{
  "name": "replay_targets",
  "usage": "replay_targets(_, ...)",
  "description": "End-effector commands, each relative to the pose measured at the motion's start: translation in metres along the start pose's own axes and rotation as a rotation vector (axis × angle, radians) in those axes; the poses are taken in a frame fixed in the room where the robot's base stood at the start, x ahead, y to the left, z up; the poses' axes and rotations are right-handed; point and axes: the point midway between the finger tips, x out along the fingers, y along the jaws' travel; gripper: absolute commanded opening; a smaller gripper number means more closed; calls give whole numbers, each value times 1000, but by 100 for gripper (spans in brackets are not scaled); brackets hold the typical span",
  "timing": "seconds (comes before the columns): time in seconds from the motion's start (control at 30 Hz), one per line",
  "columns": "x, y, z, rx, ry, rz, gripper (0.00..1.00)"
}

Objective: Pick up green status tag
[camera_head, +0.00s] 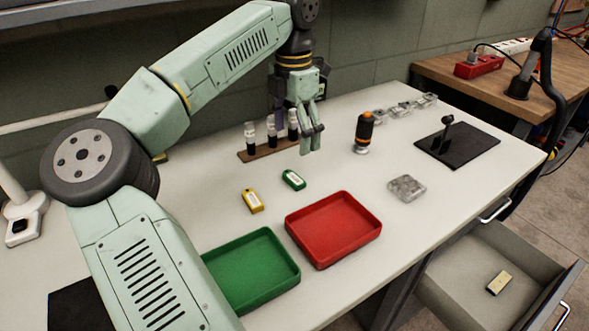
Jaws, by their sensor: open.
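The green status tag (293,180) is a small green piece with a white label. It lies flat on the white table, behind the red tray. A yellow tag (252,201) lies to its left and a little nearer. My gripper (311,145) points down above the table, behind and slightly right of the green tag in the picture. It is open, nothing shows between its fingers, and it is apart from the tag. Its height above the table is hard to tell.
A red tray (334,258) and a green tray (283,284) stand in front. A wooden rack (250,154) with several vials is behind. An orange-and-black tool (364,132), a clear block (407,188) and a black mat (477,150) are at right. An open drawer (455,275) juts out below.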

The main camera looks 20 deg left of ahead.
Motion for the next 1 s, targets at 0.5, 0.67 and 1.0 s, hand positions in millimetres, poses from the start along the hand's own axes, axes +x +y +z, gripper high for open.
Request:
replay_targets(0.5,56,-2,-1,1,0,-3,77)
replay_targets(0.67,78,-4,-2,1,-1,-5,77)
replay_targets(1.0,99,-4,-1,0,-2,-2,77)
